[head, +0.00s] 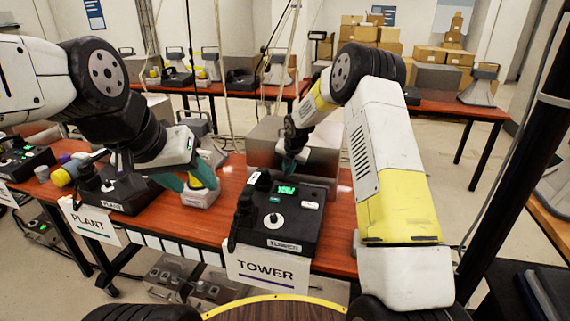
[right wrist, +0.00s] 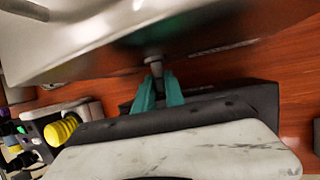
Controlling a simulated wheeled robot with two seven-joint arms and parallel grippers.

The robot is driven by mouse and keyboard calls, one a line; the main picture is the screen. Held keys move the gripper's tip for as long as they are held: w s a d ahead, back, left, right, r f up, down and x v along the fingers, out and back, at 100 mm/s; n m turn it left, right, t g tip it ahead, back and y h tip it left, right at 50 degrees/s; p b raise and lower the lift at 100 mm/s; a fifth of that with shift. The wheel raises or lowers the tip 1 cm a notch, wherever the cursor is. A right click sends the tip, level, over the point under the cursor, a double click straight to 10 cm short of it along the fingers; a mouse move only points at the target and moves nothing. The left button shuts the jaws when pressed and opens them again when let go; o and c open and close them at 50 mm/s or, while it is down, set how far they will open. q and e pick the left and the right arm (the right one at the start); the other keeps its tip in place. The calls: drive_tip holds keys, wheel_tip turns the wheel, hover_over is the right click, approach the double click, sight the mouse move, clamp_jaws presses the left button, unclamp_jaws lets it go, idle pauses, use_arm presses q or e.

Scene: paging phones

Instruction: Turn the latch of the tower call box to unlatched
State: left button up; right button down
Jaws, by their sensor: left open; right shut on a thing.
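The tower station (head: 277,232) is a black desk unit with a green lit display, a knob and a handset, above a "TOWER" sign. Behind it stands a grey metal box (head: 325,162), which I take to be the tower call box. My right gripper (head: 290,165) is at the front of this box. In the right wrist view its teal fingers (right wrist: 158,88) are shut on a small grey metal latch knob (right wrist: 153,62) on the box's face. The latch's turn angle is unclear. My left gripper (head: 187,180) is open and empty, left of the tower station.
The plant station (head: 115,190) with its "PLANT" sign is to the left. Cables hang behind the table. Cardboard boxes (head: 382,45) are stacked at the back. A dark post stands at right.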

drive_tip(key=shift+s+d+f+m+t+y, duration=0.15)
drive_tip(key=shift+t+y, duration=0.1)
drive_tip(key=shift+y, duration=0.3)
drive_tip(key=shift+w+d+r+m+t+y, duration=0.1)
drive_tip(key=shift+t+y, duration=0.1)
drive_tip(key=shift+y, duration=0.4)
drive_tip(key=shift+s+d+f+m+t+y, duration=0.15)
drive_tip(key=shift+t+y, duration=0.1)
drive_tip(key=shift+y, duration=0.3)
drive_tip(key=shift+w+a, duration=0.1)
drive_tip(key=c, duration=1.4)
unclamp_jaws()
drive_tip(key=shift+r, duration=0.1)
drive_tip(key=v, duration=0.7)
drive_tip(key=shift+s+d+r, duration=0.2)
drive_tip(key=shift+s+d, duration=0.05)
